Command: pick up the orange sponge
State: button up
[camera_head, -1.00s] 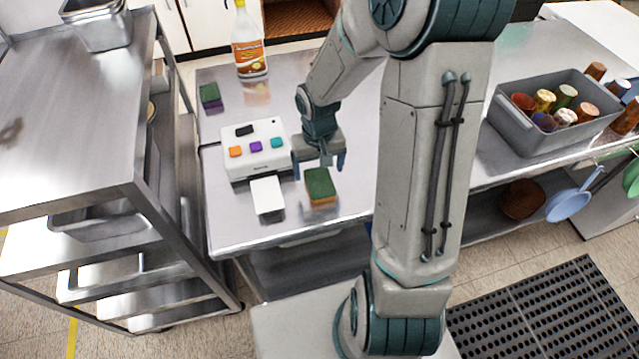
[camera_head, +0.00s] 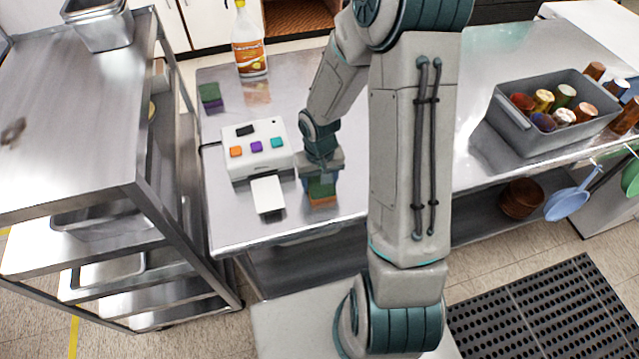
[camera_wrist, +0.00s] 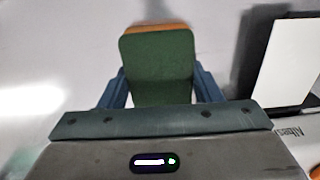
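The orange sponge (camera_head: 322,200) has a dark green top layer and an orange lower body, and it lies on the steel table just right of the white card. My gripper (camera_head: 320,187) is directly above it, pointing down. In the wrist view the sponge's green top (camera_wrist: 158,65) lies between my two blue fingers (camera_wrist: 160,90), with an orange edge showing at its far side. The fingers stand one on each side of the sponge, close to its sides. I cannot tell whether they touch it.
A white device with coloured buttons (camera_head: 257,165) stands left of my gripper, with a white card (camera_head: 267,194) at its front. A grey bin of jars (camera_head: 520,125) stands at right.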

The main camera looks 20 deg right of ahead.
jog(key=shift+r, duration=0.1)
dwell(0.3)
jog(key=shift+r, duration=0.55)
jog(key=r, duration=0.3)
jog(key=shift+w+d+r+b, duration=0.1)
jog(key=shift+w+d+b, duration=0.2)
jog(key=shift+d, duration=0.05)
jog(key=w+d+r+b, duration=0.1)
jog(key=w+d+r, duration=0.5)
jog(key=d, duration=0.3)
jog(key=shift+r, duration=0.3)
jog(key=shift+o, duration=1.3)
jog(key=shift+c, duration=1)
jog(key=shift+f, duration=0.1)
